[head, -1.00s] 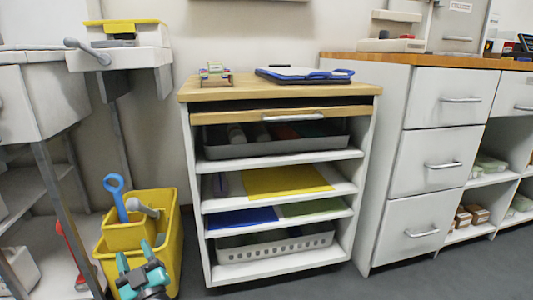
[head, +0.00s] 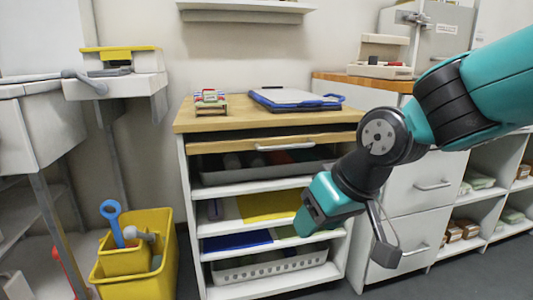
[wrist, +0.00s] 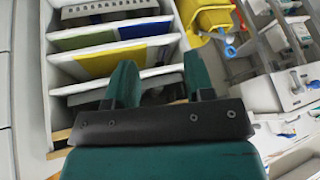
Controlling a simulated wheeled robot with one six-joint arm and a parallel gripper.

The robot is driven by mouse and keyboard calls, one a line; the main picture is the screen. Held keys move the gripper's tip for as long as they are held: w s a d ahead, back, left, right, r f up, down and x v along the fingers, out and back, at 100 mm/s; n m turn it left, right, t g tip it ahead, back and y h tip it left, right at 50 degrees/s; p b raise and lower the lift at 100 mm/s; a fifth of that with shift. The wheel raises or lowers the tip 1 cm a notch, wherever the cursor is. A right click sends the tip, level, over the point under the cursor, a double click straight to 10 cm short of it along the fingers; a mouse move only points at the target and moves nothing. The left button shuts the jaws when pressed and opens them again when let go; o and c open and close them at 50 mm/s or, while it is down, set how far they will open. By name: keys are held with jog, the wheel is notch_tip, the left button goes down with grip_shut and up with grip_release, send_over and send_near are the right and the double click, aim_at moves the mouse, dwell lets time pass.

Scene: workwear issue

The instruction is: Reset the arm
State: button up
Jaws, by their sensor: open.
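My arm reaches in from the right edge of the head view, in front of the right side of the cabinet (head: 187,190). My gripper (wrist: 158,80) is open in the wrist view, with its two teal fingers apart and nothing between them. In the head view its teal end hangs before the middle shelves, and the fingers are hard to make out. The wrist view looks across the cabinet shelves, with the yellow sheet (wrist: 112,60) beyond the fingers. Part of the shelves' right side is hidden behind my arm.
A yellow bucket (head: 160,275) stands on the floor at left, beside a grey cart. A clipboard (head: 290,97) and a small rack (head: 210,100) lie on the cabinet top. A white basket (head: 265,268) sits on the low shelf. Drawers (head: 432,185) stand at right, partly behind my arm.

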jog(key=s+d+n+g, duration=0.1)
jog(key=s+d+g, duration=0.15)
jog(key=s, duration=0.55)
jog(key=s+d+g, duration=0.1)
jog(key=s+d, duration=0.3)
jog(key=s, duration=0.4)
notch_tip(320, 180, up, 38)
jog(key=p, duration=3.8)
jog(key=shift+s+p, duration=0.3)
jog(key=shift+p, duration=0.1)
jog(key=shift+r, duration=0.1)
